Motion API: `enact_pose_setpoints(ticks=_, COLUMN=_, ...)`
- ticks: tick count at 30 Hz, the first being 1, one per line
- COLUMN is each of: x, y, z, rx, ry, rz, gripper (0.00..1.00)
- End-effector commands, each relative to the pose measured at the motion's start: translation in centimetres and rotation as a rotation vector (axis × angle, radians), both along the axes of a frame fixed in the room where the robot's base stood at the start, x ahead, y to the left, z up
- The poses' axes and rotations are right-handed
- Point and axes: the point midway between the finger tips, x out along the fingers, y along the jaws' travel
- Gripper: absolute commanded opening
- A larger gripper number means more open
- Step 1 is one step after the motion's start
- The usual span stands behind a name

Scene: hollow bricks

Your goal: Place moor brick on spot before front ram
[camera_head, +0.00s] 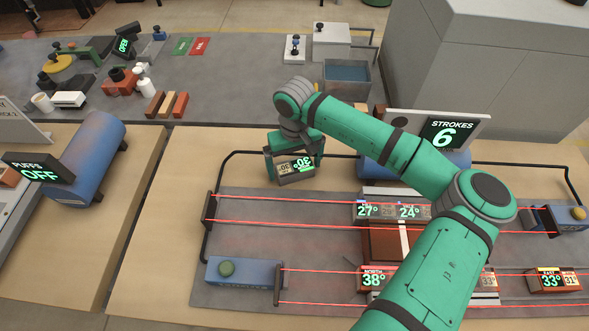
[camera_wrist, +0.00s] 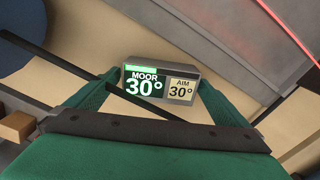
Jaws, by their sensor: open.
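The moor brick (camera_wrist: 160,84) is a grey block whose face reads "MOOR 30°" and "AIM 30°", with a green bar. In the wrist view it sits between the two green fingers of my gripper (camera_wrist: 163,86), which are open on either side of it. In the head view the same brick (camera_head: 296,170) shows its digits upside down under my gripper (camera_head: 292,158), above or on the wooden top. I cannot tell whether it touches the top. A blue ram block with a green button (camera_head: 240,270) stands at the grey plate's lower left; I cannot read which ram is the front one.
Red beams cross the grey plate (camera_head: 235,240). Bricks reading 27° (camera_head: 369,212), North 38° (camera_head: 374,279) and East 33° (camera_head: 552,280) stand there. My arm hides part of the plate. A "Strokes 6" sign (camera_head: 447,134) stands behind; a blue tank (camera_head: 88,160) lies left.

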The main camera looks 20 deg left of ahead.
Motion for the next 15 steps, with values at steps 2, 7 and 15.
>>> enact_pose_setpoints(ticks=2, x=-0.08, y=0.09, z=-0.58, rx=0.001, ry=0.002, rz=0.001, gripper=1.00)
enact_pose_setpoints(ticks=7, x=0.00, y=-0.02, z=-0.78, rx=0.001, ry=-0.001, rz=0.000, gripper=1.00)
enact_pose_setpoints(ticks=15, x=0.02, y=-0.12, z=-0.75, rx=0.000, ry=0.000, rz=-0.002, gripper=0.59)
